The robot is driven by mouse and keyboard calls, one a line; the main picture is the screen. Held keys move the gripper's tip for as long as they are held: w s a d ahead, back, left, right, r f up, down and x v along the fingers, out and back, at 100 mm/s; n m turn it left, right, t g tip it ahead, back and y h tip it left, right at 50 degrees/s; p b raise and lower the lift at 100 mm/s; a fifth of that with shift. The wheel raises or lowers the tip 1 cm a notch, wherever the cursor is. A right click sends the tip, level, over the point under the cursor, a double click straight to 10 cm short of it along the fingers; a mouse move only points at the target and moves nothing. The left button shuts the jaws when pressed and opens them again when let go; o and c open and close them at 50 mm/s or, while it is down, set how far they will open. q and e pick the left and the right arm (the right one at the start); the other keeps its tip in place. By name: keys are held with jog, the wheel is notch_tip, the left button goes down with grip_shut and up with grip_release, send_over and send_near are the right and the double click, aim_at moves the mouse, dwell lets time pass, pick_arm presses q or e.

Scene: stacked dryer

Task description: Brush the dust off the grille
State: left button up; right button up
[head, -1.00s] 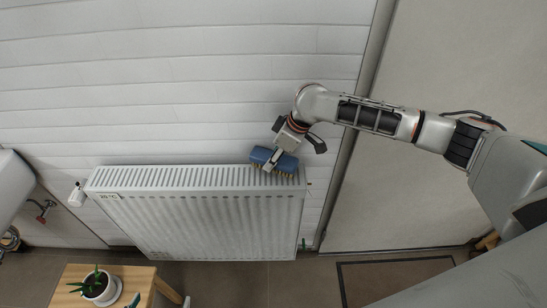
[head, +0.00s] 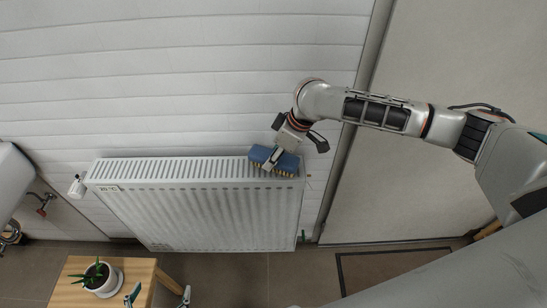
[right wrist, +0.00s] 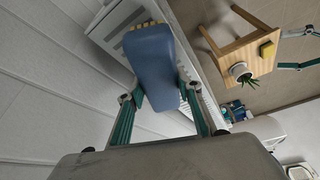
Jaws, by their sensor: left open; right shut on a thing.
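The radiator's top grille (head: 180,170) is a long slotted strip on a white radiator (head: 200,215) against the wall. A blue brush (head: 259,154) with yellow bristles is at the grille's right end, bristles down. I cannot tell for sure whether they touch the slots. My right gripper (head: 272,158) is shut on the brush; its teal fingers clasp the blue body in the right wrist view (right wrist: 152,62). My left gripper (head: 160,294) is open and empty by the wooden stool at the bottom left. No dust can be made out on the grille.
A valve (head: 77,188) sits at the radiator's left end. A dark-edged mat (head: 395,268) lies on the floor. The grille left of the brush is clear.

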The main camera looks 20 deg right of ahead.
jog(key=shift+r, duration=2.45)
jog(key=shift+w, duration=0.1)
jog(key=shift+r, duration=1.5)
